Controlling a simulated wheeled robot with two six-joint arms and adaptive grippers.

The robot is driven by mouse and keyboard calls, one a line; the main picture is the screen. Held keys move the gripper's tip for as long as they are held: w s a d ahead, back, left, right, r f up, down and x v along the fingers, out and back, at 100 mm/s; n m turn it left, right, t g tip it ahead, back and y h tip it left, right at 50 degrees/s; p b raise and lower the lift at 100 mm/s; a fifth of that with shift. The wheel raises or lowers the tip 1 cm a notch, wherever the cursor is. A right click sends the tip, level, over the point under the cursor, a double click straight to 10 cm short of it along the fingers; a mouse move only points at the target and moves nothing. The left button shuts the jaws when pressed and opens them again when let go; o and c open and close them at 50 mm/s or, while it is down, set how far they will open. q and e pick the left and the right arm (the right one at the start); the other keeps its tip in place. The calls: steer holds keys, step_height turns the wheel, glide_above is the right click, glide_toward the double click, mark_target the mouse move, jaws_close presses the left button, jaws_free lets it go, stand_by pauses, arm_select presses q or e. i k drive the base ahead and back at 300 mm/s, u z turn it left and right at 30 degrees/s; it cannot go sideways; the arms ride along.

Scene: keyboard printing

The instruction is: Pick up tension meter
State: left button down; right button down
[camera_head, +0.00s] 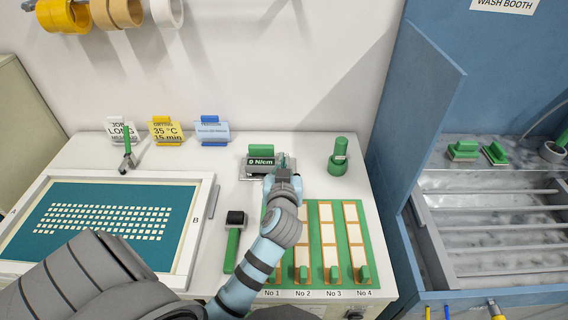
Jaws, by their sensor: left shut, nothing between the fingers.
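The tension meter (258,163) stands on the white table near the back. It has a dark display reading "0 N/cm", a green top and a grey base. My left arm reaches across from the lower left. My left gripper (285,162) is at the right end of the meter, close beside it or overlapping it in this view. I cannot tell whether they touch. The gripper looks shut, with nothing seen held in it, and its fingertips are small and partly hidden. My right gripper is not in view.
A teal screen frame (187,262) lies at the left. A green-handled roller (234,236) lies right of it. A green tray (313,281) with numbered squeegees is in front. A green cylinder (338,165) stands right of the meter. Blue wash booth wall (425,110) bounds the right.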

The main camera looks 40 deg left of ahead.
mark_target(261, 158)
steer(key=k, duration=1.5)
